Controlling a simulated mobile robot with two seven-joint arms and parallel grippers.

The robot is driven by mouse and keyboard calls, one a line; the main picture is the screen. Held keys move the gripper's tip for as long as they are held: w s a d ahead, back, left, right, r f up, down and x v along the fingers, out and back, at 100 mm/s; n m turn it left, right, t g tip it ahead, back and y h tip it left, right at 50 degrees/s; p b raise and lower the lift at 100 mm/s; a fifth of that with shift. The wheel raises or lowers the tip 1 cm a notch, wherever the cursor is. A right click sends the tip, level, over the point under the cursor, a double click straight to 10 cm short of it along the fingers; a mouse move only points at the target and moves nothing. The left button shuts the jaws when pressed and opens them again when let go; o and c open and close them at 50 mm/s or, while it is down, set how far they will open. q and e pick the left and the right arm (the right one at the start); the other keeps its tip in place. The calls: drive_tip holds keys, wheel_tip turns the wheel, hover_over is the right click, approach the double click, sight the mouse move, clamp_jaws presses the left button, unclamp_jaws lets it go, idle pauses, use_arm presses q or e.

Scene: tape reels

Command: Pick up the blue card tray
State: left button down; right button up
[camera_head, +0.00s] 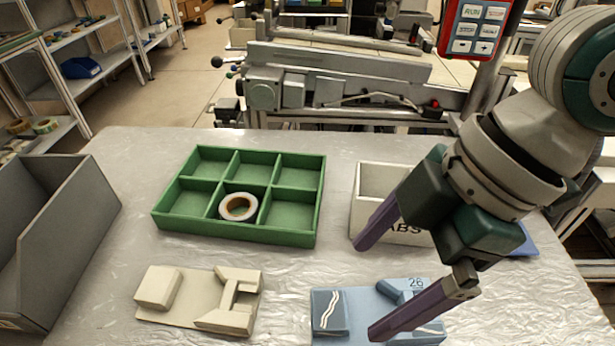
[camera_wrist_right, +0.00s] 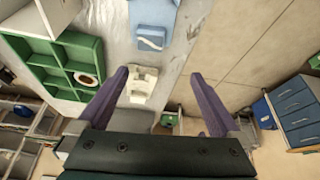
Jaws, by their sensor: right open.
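The blue card tray (camera_head: 362,303) lies at the table's near edge, right of centre. It has a block with white lines at its left end and raised parts marked 26 at its right. Its pale blue surface shows at the top of the right wrist view (camera_wrist_right: 153,12). My right gripper (camera_head: 368,289) is open and empty, tilted above the tray. One finger covers part of the tray in the head view; I cannot tell its exact height. Both fingers also show in the wrist view (camera_wrist_right: 160,75), apart from the tray. My left gripper is not in view.
A beige tray (camera_head: 185,315) lies left of the blue one. Behind are a green compartment tray (camera_head: 168,222) with a tape reel (camera_head: 238,207) and a white ABS bin (camera_head: 370,180). A grey bin (camera_head: 75,215) stands at the left. Bare table separates the trays.

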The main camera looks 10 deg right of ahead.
sight(341, 309)
drive_tip(key=f, duration=0.2)
drive_tip(key=w+f+b, duration=0.1)
drive_tip(key=f, duration=0.1)
drive_tip(key=w+f, duration=0.1)
drive_tip(key=f, duration=0.1)
drive_tip(key=shift+a+f, duration=0.2)
drive_tip(key=x, duration=0.2)
drive_tip(key=d+b+x, duration=0.1)
drive_tip(key=x, duration=0.2)
drive_tip(key=shift+a+f, duration=0.1)
drive_tip(key=shift+f, duration=0.25)
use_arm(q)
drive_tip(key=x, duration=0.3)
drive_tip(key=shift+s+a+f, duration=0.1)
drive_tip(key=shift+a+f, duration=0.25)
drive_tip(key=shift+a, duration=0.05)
use_arm(e)
drive_tip(key=c, duration=0.8)
clamp_jaws()
